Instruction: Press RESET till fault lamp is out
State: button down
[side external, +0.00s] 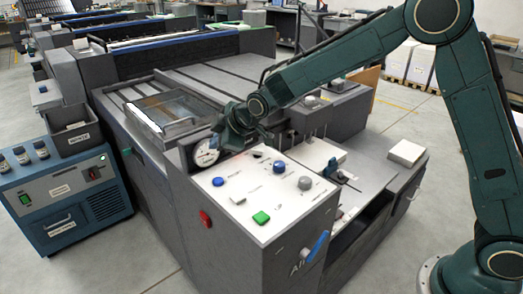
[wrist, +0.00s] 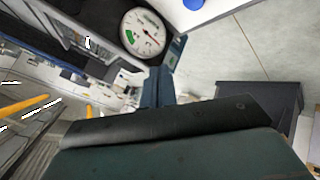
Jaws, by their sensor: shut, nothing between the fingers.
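The white control panel (side external: 285,212) tops the front of the grey press. It carries two blue buttons (side external: 218,181) (side external: 280,166), a grey knob (side external: 305,183), a white button (side external: 238,199) and a green button (side external: 261,217). Their labels are too small to read, so I cannot tell which is RESET. I cannot make out which part is the fault lamp or whether it is lit. My gripper (side external: 231,139) is shut and empty, beside the round gauge (side external: 206,153) at the panel's back edge, apart from the buttons. The wrist view shows my gripper (wrist: 158,85) and a blue button (wrist: 193,4).
A red part (side external: 205,218) sits on the press's side and a blue handle (side external: 317,246) on its front. A blue cabinet (side external: 65,195) with a grey bin (side external: 72,128) stands at left. The gauge also shows in the wrist view (wrist: 143,32). Space above the panel's front is clear.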

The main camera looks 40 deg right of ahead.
aim_at(221, 181)
jog(key=shift+f, duration=0.15)
jog(key=shift+f, duration=4.25)
jog(key=shift+f, duration=0.85)
jog(key=shift+r, duration=0.85)
dwell(0.3)
jog(key=shift+r, duration=2.5)
